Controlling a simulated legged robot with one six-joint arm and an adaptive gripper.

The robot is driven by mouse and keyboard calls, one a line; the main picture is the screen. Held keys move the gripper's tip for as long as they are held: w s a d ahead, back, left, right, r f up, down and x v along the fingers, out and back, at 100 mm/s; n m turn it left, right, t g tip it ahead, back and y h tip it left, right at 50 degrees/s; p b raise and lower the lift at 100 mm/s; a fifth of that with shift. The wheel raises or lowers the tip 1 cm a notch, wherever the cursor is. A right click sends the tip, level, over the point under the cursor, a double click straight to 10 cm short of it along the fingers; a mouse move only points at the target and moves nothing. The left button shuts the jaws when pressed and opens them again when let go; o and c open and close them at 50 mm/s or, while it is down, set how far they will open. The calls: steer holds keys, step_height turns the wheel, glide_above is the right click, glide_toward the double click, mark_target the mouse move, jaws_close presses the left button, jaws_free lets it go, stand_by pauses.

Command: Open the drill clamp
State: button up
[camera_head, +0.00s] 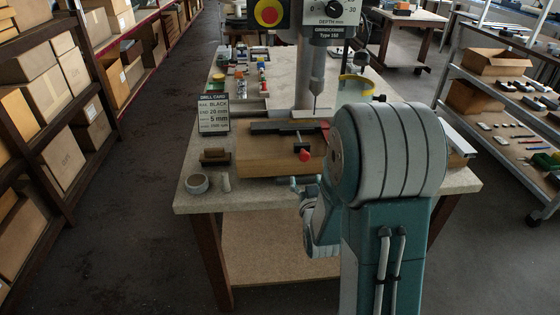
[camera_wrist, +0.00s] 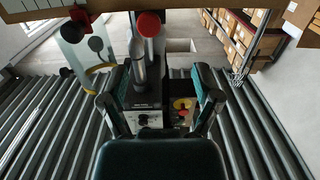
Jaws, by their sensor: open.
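The drill clamp sits on a wooden block (camera_head: 265,157) on the bench, under the drill press (camera_head: 304,75). Its red knob (camera_head: 304,156) stands at the block's front face. In the wrist view, which looks upside down, a red knob (camera_wrist: 149,24) shows at the top, above and between the fingers. My gripper (camera_head: 297,183) is low in front of the block, beside the bench's front edge and partly hidden by my arm. In the wrist view my gripper (camera_wrist: 150,80) is open, with nothing held between its fingers. The clamp's right part is hidden behind my arm.
A yellow ring (camera_head: 357,83) is behind. Shelves with boxes (camera_head: 60,70) line the left; a rack (camera_head: 500,100) stands right.

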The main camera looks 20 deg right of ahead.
mark_target(304, 158)
steer(key=x, duration=0.9)
steer(key=shift+w+d, duration=0.35)
steer(key=shift+w, duration=0.2)
steer(key=shift+w+d, duration=0.15)
steer(key=shift+d, duration=1)
steer(key=shift+a, duration=0.15)
steer(key=c, duration=0.5)
steer(key=shift+a, duration=0.45)
jaws_close()
